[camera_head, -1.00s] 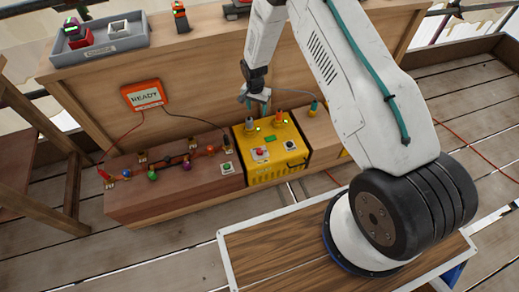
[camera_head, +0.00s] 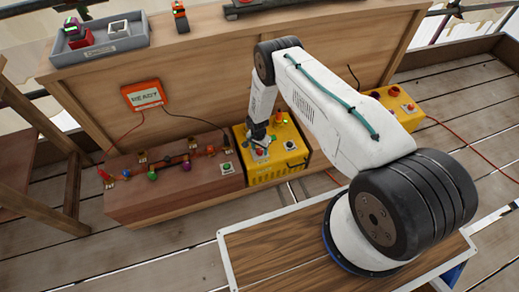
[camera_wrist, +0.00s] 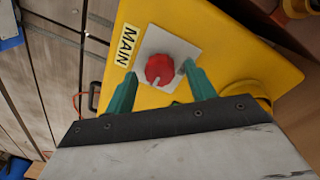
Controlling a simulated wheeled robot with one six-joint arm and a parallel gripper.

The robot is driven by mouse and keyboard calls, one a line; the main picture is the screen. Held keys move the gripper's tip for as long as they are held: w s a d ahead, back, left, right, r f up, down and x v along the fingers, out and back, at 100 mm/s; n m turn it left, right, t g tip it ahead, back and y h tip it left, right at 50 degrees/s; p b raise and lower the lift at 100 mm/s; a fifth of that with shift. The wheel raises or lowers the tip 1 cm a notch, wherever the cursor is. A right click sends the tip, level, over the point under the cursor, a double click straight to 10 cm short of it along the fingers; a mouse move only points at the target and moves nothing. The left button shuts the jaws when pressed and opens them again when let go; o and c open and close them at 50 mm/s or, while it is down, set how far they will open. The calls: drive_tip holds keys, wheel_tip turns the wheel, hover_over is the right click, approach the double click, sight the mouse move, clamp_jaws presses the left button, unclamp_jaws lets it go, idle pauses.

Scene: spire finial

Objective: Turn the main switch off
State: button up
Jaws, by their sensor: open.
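The main switch is a round red knob (camera_wrist: 160,69) on a grey plate, beside a yellow label reading MAIN (camera_wrist: 127,45). It sits on top of the yellow box (camera_head: 270,176). A pale mark shows near the knob's lower edge in the wrist view. My gripper (camera_wrist: 159,76) is open, with one green finger on each side of the knob. I cannot tell whether either fingertip touches it. In the head view my gripper (camera_head: 260,144) is low over the box's left part and mostly hides the knob.
A wooden bench with coloured balls (camera_head: 186,166) lies left. An orange READY display (camera_head: 143,95) hangs on the back panel. Another yellow box (camera_head: 401,106) stands right, behind my arm.

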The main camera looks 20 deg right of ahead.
drive_tip(key=shift+f, duration=0.35)
drive_tip(key=c, duration=1)
